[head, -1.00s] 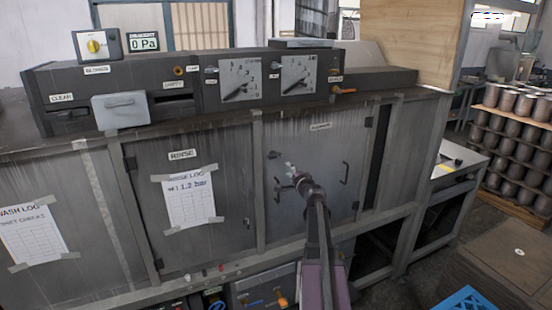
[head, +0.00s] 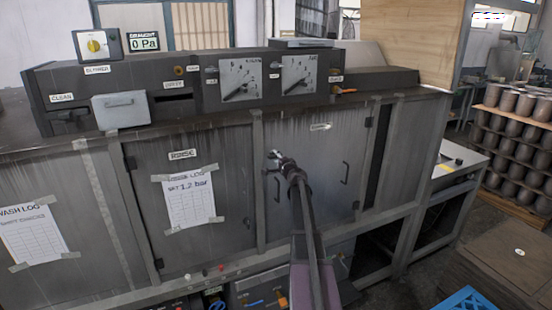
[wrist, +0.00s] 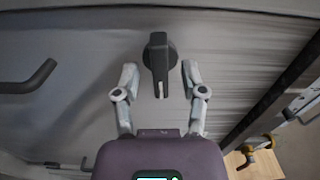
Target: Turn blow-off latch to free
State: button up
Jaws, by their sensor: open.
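The latch (wrist: 159,52) is a dark round knob with a narrow lever on the grey door, seen in the wrist view. Its lever points down in that picture, towards my palm. My gripper (wrist: 158,72) is open, with one finger on each side of the latch and a visible gap to both. Nothing is held. In the head view my gripper (head: 275,157) is at the upper left part of the right-hand door (head: 325,195) and largely hides the latch. The small label on that door is too blurred to read.
A dark bar handle (wrist: 30,77) stands out from the surface at the left of the wrist view. An orange-brown fitting (wrist: 258,147) is at lower right. Gauges (head: 240,80) stand above.

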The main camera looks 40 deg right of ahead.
jog(key=shift+w, duration=0.3)
grip_shut()
jog(key=shift+m, duration=0.6)
grip_release()
jog(key=shift+s, duration=0.15)
jog(key=v, duration=1.1)
jog(key=shift+s, duration=0.4)
